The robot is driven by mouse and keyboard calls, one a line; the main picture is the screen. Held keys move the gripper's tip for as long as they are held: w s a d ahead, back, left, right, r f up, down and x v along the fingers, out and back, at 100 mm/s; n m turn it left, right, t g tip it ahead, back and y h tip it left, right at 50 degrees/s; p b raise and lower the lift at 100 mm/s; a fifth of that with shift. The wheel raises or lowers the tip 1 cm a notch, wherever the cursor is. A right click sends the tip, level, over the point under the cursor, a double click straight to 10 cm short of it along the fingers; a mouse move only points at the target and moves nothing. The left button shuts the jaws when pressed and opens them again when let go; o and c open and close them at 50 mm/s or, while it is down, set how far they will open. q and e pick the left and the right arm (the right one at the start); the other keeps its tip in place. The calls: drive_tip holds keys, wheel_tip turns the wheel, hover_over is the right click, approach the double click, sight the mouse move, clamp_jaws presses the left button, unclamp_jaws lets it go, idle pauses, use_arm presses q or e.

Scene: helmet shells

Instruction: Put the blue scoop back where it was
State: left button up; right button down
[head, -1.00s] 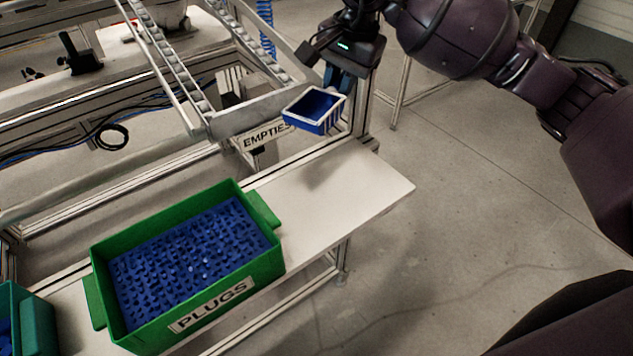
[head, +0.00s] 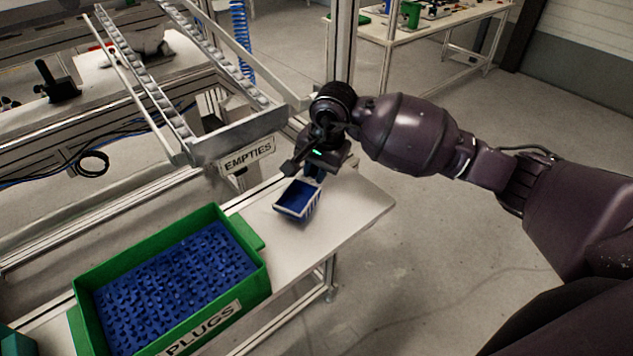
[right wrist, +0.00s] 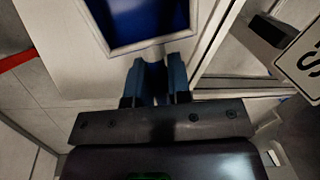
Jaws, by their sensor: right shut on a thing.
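The blue scoop (head: 297,202), with a pale rim, is at the white shelf beside the green bin, its open side up. It also shows at the top of the right wrist view (right wrist: 150,18). My right gripper (head: 314,172) is shut on the scoop's back end; its two fingers (right wrist: 160,75) are close together there in the right wrist view. I cannot tell whether the scoop touches the shelf or hangs just above it. My left gripper is not in view.
The green PLUGS bin (head: 255,287), full of blue plugs, stands left of the scoop on the white shelf (head: 350,208). The EMPTIES sign (head: 248,158) and roller rack (head: 205,150) are behind. Shelf to the scoop's right is clear.

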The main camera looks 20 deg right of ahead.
drive_tip(key=x, duration=0.3)
drive_tip(key=shift+s+d+f, duration=0.2)
drive_tip(key=shift+s+f, duration=0.1)
drive_tip(key=shift+f, duration=0.2)
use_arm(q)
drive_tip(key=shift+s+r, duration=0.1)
use_arm(e)
drive_tip(key=shift+f, duration=0.1)
drive_tip(key=c, duration=1.1)
unclamp_jaws()
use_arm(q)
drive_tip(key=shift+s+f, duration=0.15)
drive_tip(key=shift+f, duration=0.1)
use_arm(e)
drive_tip(key=shift+o, duration=0.2)
